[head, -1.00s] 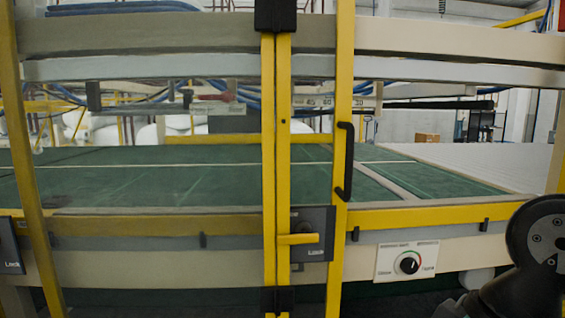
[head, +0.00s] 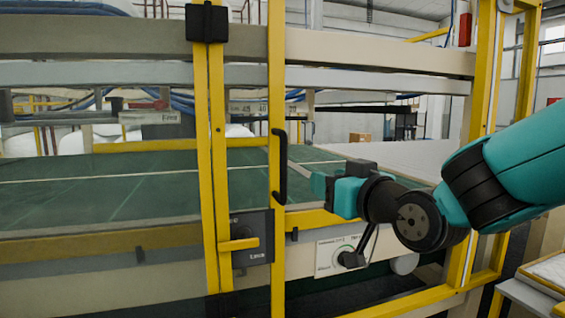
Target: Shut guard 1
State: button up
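A yellow-framed guard has an upright post (head: 277,90) with a black vertical handle (head: 279,167). Left of it are paired yellow posts (head: 213,140) with a black block (head: 207,23) at the top.
A control panel with a black knob (head: 350,259) is below my arm. A green conveyor bed (head: 110,195) lies behind the guard. Another yellow frame (head: 484,90) stands at right, and a pale-topped table (head: 550,272) is at lower right.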

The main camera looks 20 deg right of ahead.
jog(key=p, duration=0.8)
send_near(285, 165)
jog(key=w+p, duration=0.1)
jog(key=w, duration=0.2)
jog(key=w+a+p, duration=0.1)
jog(key=w+p, duration=0.1)
jog(key=w, duration=0.2)
jog(key=w+a+p, duration=0.1)
jog(key=w+p, duration=0.1)
jog(key=w, duration=0.1)
jog(key=shift+w+f, duration=0.1)
jog(key=shift+w, duration=0.2)
grip_shut()
